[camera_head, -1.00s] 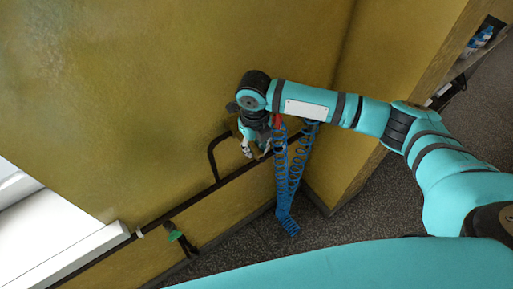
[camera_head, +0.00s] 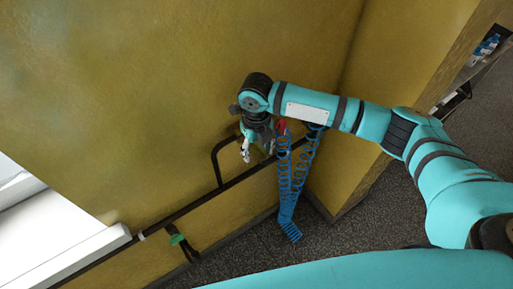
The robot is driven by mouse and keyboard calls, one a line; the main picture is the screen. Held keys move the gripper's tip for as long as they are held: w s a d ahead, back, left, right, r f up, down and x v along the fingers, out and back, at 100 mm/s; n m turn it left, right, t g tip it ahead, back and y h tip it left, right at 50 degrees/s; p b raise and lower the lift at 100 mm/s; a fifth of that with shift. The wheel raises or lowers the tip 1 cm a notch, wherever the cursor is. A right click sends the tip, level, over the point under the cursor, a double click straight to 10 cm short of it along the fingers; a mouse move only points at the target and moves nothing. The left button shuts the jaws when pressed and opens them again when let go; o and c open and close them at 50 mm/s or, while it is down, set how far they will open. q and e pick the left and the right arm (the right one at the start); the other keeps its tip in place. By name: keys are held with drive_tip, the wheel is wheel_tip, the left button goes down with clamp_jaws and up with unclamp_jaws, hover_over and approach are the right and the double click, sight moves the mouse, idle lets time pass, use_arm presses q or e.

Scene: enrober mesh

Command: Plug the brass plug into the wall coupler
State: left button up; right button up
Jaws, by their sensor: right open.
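My right gripper (camera_head: 258,149) is open and points down close to the yellow wall, just above the dark wall pipe. A blue coiled hose (camera_head: 290,180) hangs in two strands just right of the gripper. A small red piece (camera_head: 281,127) shows at the top of its left strand, beside my gripper. I cannot make out the brass plug or the wall coupler; both are too small or hidden by my right wrist and forearm. My left gripper is not in view.
A dark pipe (camera_head: 205,206) runs along the wall, with a bent branch above it. A green-handled fitting (camera_head: 177,239) sits on it lower left. A white ledge (camera_head: 55,240) is at left. A wall corner stands right of the hose; grey floor lies below.

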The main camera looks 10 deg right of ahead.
sight(256, 150)
wheel_tip(256, 150, up, 12)
idle(0.5)
